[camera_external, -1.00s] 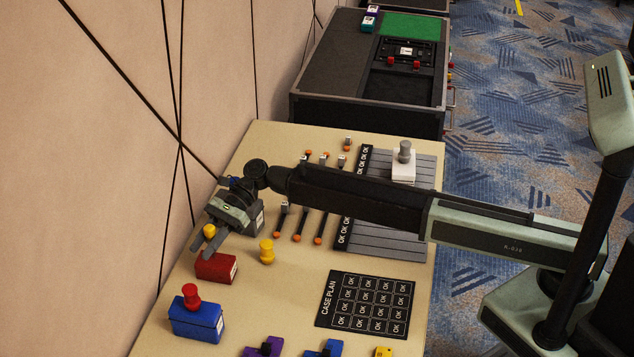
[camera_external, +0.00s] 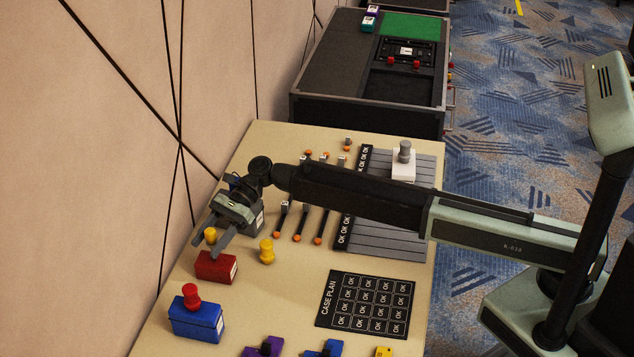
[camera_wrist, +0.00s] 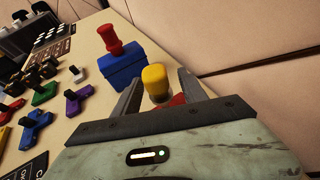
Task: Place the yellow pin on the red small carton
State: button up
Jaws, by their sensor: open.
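A yellow pin (camera_external: 210,236) appears upright on the red small carton (camera_external: 215,268), near its back edge; its foot is partly hidden. My gripper (camera_external: 208,249) is open around this pin, with a finger on either side. In the wrist view, the yellow pin (camera_wrist: 156,82) shows between the spread fingers with clear gaps, and red carton (camera_wrist: 178,99) shows beneath it. A second yellow pin (camera_external: 267,251) stands on the table to the right of the red carton.
A blue carton (camera_external: 197,322) bearing a red pin (camera_external: 191,296) stands nearer the camera. A black case plan board (camera_external: 366,304) lies to the right. Sliders (camera_external: 299,222) sit behind my gripper. The wall (camera_external: 90,180) is close on the left.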

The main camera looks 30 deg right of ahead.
jog(key=p+v, duration=0.3)
jog(key=v, duration=0.7)
